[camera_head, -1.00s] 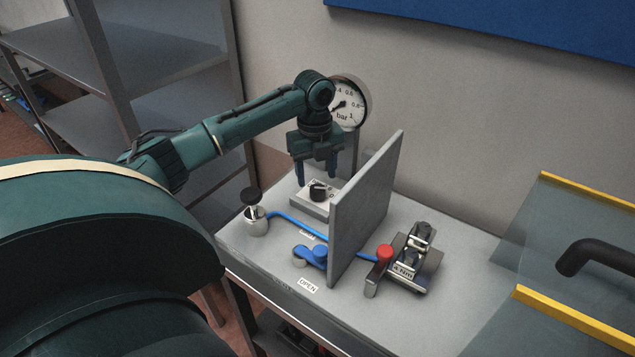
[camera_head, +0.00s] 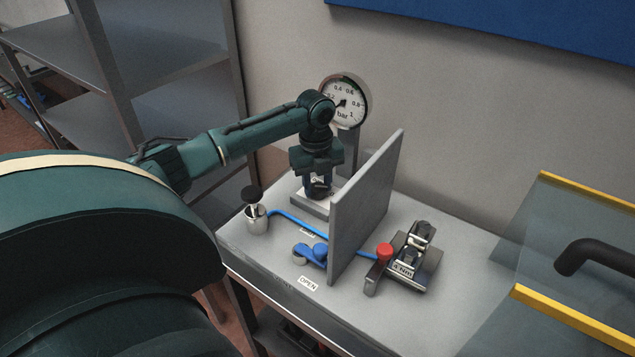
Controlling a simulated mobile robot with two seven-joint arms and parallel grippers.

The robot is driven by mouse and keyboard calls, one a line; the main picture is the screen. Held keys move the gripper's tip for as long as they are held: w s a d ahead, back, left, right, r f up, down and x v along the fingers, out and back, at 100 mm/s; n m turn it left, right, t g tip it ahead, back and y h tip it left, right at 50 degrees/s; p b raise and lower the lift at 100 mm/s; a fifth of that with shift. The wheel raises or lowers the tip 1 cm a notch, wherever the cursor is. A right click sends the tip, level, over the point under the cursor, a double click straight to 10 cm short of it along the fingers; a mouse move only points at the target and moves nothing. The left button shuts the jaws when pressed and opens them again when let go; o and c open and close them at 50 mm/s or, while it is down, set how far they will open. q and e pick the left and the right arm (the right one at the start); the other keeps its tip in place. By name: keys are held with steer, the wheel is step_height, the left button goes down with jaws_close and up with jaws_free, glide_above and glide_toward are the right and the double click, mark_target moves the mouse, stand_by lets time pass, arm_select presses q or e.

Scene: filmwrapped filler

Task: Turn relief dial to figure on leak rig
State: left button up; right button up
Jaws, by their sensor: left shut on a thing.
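The relief dial (camera_head: 318,193) is a black knob on a pale base plate (camera_head: 311,207) at the back of the leak rig. My left gripper (camera_head: 318,189) points down over it and is shut on the dial, hiding much of the knob and its figures. The round pressure gauge (camera_head: 346,102), marked in bar, stands behind my left wrist, which covers part of its face. My right gripper is not in view.
A grey upright panel (camera_head: 366,208) stands close to the right of the dial. A blue tube (camera_head: 290,222), a blue lever (camera_head: 308,254), a black-topped plunger (camera_head: 254,212) and a red-knobbed clamp (camera_head: 384,252) are on the bench (camera_head: 345,319). Grey shelves (camera_head: 172,83) stand at left.

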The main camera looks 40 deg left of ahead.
arm_select(q)
steer(key=c, duration=0.3)
steer(key=shift+n, duration=0.3)
steer(key=n, duration=1.1)
steer(key=shift+n, duration=0.3)
steer(key=n, duration=1.1)
steer(key=shift+n, duration=0.4)
